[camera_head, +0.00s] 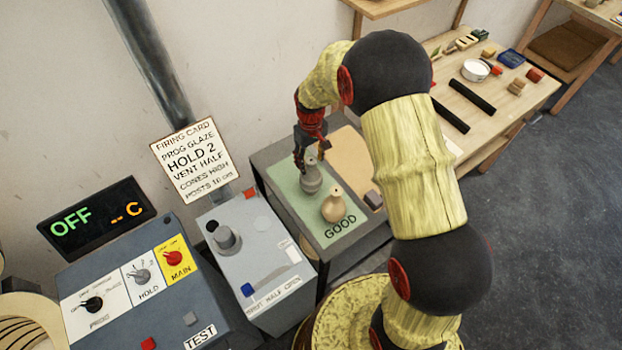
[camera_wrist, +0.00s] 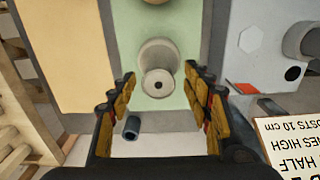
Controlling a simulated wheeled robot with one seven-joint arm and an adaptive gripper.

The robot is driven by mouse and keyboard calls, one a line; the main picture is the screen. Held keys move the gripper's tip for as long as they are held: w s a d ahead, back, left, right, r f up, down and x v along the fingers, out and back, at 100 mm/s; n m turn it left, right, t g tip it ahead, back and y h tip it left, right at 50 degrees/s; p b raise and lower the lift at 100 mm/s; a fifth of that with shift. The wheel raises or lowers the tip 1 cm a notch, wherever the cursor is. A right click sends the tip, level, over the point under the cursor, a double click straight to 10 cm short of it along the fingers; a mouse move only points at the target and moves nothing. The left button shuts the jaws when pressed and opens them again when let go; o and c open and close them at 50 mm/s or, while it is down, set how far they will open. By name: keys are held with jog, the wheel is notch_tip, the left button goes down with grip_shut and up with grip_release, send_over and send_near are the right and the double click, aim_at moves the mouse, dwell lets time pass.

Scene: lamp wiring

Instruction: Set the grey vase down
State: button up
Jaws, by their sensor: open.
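The grey vase (camera_head: 311,178) stands upright on the green mat (camera_head: 292,187) marked GOOD, on a grey table. In the wrist view the vase (camera_wrist: 158,58) shows from above, its round mouth just beyond my fingertips. My gripper (camera_head: 309,152) is over the vase's top in the head view. In the wrist view my gripper (camera_wrist: 162,82) has its two fingers wide apart, one on each side of the vase's mouth, with gaps on both sides. A beige vase (camera_head: 333,206) stands on the same mat, close in front of the grey one and to its right.
An orange-tan mat (camera_head: 350,158) lies right of the green one, with a small dark block (camera_head: 373,199) near it. A grey vent box (camera_head: 262,265) and a control panel (camera_head: 140,285) stand to the left. A firing card (camera_head: 194,160) is close behind. A wooden bench (camera_head: 520,75) is at the back right.

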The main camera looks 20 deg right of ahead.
aim_at(311, 176)
notch_tip(311, 176, down, 3)
jog(key=shift+w+r, duration=0.1)
jog(key=shift+w, duration=0.05)
jog(key=c, duration=0.3)
grip_shut()
dwell(0.4)
dwell(0.5)
